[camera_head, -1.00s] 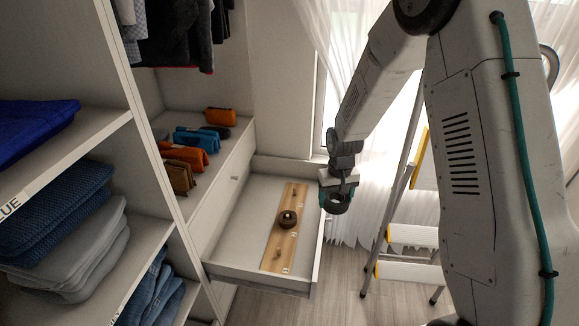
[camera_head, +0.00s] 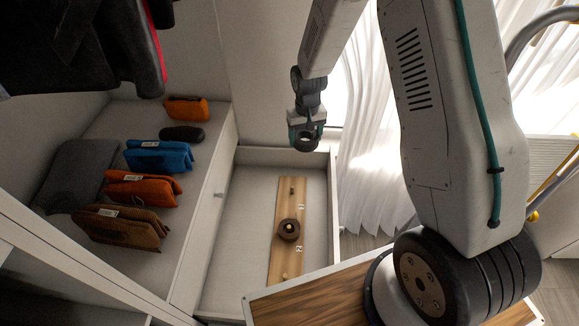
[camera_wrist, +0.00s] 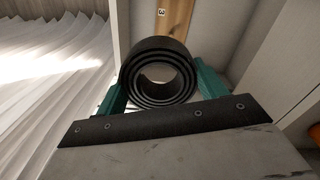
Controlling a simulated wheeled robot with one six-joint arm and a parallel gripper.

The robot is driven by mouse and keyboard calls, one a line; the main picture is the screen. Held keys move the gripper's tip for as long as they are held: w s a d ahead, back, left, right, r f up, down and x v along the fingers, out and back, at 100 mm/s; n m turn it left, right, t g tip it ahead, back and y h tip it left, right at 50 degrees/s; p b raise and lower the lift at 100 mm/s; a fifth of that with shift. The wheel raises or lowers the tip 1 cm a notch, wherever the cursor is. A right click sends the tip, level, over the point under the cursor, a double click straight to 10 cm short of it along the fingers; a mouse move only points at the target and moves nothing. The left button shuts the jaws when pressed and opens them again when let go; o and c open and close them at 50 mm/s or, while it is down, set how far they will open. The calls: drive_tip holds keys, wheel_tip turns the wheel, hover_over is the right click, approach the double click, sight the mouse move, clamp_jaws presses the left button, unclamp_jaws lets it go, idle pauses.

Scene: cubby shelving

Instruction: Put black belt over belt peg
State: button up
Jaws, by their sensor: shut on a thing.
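My gripper (camera_head: 304,130) is shut on the black belt (camera_head: 307,141), a coiled dark roll, above the far right corner of the open drawer. In the wrist view, the belt (camera_wrist: 132,75) sits between the green fingers of my gripper (camera_wrist: 160,78), its round opening facing the camera. In the drawer lies a wooden board (camera_head: 288,205) with short pegs and number labels. One bare peg (camera_head: 291,190) stands near the board's far end and another (camera_head: 284,277) near its near end. A brown coiled belt (camera_head: 289,231) sits around the middle peg. The held belt is apart from the board.
The drawer's right wall (camera_head: 334,190) is just right of the board. Left of the drawer, a shelf holds orange (camera_head: 186,108), blue (camera_head: 158,155) and brown (camera_head: 122,225) cases. Curtains (camera_head: 365,150) hang at the right. The drawer floor (camera_head: 245,205) left of the board is clear.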

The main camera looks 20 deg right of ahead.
drive_tip(key=w+a+f+m, duration=0.1)
drive_tip(key=w+f+m, duration=0.15)
drive_tip(key=f, duration=0.75)
drive_tip(key=m, duration=0.1)
hover_over(292, 188)
drive_tip(key=f, duration=0.8)
drive_tip(key=w+f, duration=0.1)
drive_tip(key=f, duration=0.4)
drive_tip(key=shift+d+f, duration=0.1)
drive_tip(key=shift+d, duration=0.1)
drive_tip(key=shift+f, duration=4.8)
drive_tip(key=o, duration=1.2)
drive_tip(key=shift+c, duration=0.2)
drive_tip(key=shift+r, duration=3.85)
